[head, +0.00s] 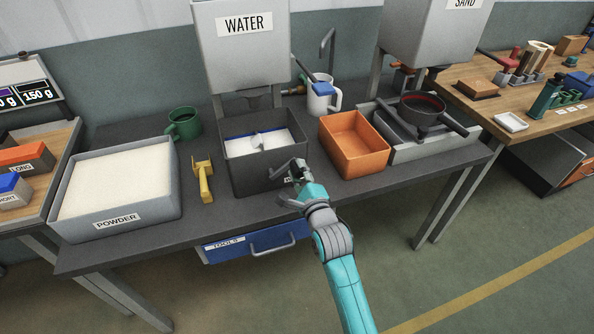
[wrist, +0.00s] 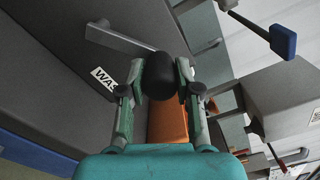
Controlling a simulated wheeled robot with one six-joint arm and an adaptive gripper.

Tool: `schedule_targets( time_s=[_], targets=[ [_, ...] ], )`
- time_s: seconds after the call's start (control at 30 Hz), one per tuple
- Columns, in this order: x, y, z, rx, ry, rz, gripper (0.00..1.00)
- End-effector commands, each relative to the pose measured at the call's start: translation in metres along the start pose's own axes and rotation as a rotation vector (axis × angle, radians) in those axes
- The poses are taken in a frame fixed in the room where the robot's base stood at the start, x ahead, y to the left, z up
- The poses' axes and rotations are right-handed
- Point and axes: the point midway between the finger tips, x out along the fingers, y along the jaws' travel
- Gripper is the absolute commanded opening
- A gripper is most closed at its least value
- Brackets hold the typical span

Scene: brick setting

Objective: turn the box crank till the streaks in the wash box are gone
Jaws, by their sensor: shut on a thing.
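The dark grey wash box (head: 250,178) stands under the water tank in the head view. Its pale contents (head: 279,139) have a small whitish part in the middle and a blue band along the far side. Streaks are too small to make out. In the wrist view the box crank (wrist: 118,37) is a grey bar ending in a black knob (wrist: 160,76), beside the box's partly hidden label (wrist: 103,79). My gripper (head: 297,174) is at the box's front right corner. In the wrist view its fingers (wrist: 160,88) are shut on the black knob.
An orange tray (head: 354,170) stands close to the right of the box. A yellow tool (head: 204,182) lies to the left, beside the powder tray (head: 120,217). A white mug (head: 321,98) and a green mug (head: 184,123) stand behind. A blue drawer (head: 258,243) is below.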

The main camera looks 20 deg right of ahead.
Motion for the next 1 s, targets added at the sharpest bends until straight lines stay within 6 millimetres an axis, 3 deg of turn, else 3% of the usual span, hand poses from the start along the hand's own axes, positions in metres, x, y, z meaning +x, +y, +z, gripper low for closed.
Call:
schedule_targets(
  time_s=[0.47, 0.5, 0.57, 1.0],
  targets=[
    [0.0001, 0.0007, -0.0013, 0.010, 0.001, 0.000, 0.00],
    [0.0001, 0.0007, -0.0013, 0.010, 0.001, 0.000, 0.42],
    [0.0001, 0.0007, -0.0012, 0.010, 0.001, 0.000, 0.57],
    [-0.0073, 0.0012, -0.0013, 0.010, 0.001, 0.001, 0.58]
  ],
)
